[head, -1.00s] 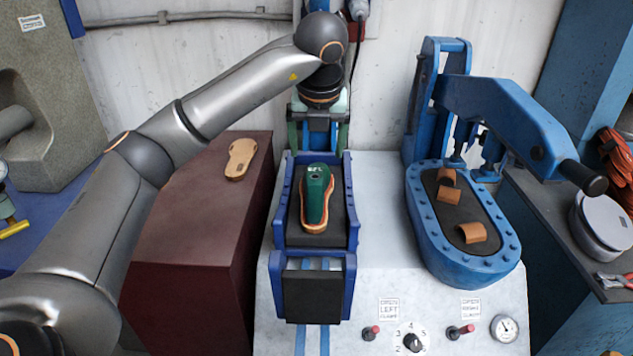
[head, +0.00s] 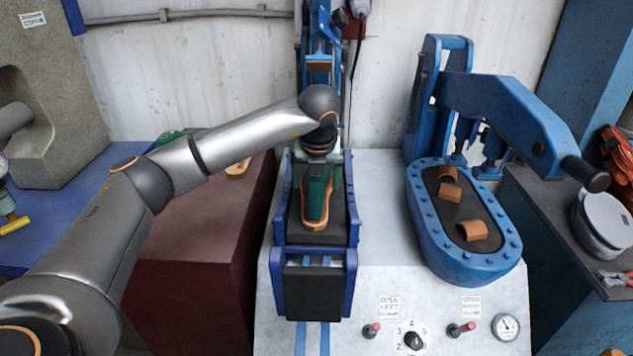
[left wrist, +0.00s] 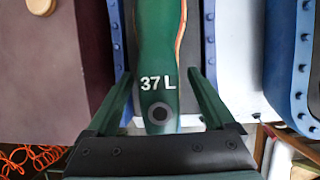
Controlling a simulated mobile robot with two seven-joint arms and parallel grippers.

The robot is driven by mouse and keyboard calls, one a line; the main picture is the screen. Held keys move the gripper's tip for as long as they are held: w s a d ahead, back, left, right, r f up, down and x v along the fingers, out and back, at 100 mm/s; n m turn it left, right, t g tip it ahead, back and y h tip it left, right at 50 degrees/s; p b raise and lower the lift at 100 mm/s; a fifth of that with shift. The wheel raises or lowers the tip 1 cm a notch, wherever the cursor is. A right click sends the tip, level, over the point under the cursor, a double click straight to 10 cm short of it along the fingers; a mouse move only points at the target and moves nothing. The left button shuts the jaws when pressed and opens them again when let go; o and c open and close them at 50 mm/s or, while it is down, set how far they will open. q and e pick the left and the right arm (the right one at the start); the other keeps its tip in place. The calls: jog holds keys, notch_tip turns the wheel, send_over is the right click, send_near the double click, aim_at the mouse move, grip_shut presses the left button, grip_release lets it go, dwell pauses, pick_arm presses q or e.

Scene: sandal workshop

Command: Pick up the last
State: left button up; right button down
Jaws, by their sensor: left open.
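The green last (head: 315,204), marked "37 L" in the left wrist view (left wrist: 160,55), lies on a tan sole (head: 314,228) on the dark pad of the left blue press (head: 350,226). My left gripper (head: 318,182) is open over the last's far end. In the left wrist view its two green fingers (left wrist: 161,78) stand on either side of that end, with visible gaps. My wrist hides part of the last's far end in the head view. My right gripper is not in view.
A maroon block (head: 190,235) stands left of the press, with another tan sole (head: 238,168) partly hidden behind my arm. On the right, a blue clamp (head: 465,268) holds several curved brown pieces (head: 472,231). Knobs and a gauge (head: 505,326) sit in front.

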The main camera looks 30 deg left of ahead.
pick_arm(q)
jog(key=c, duration=1.4)
jog(key=shift+r, duration=0.1)
jog(key=shift+r, duration=0.1)
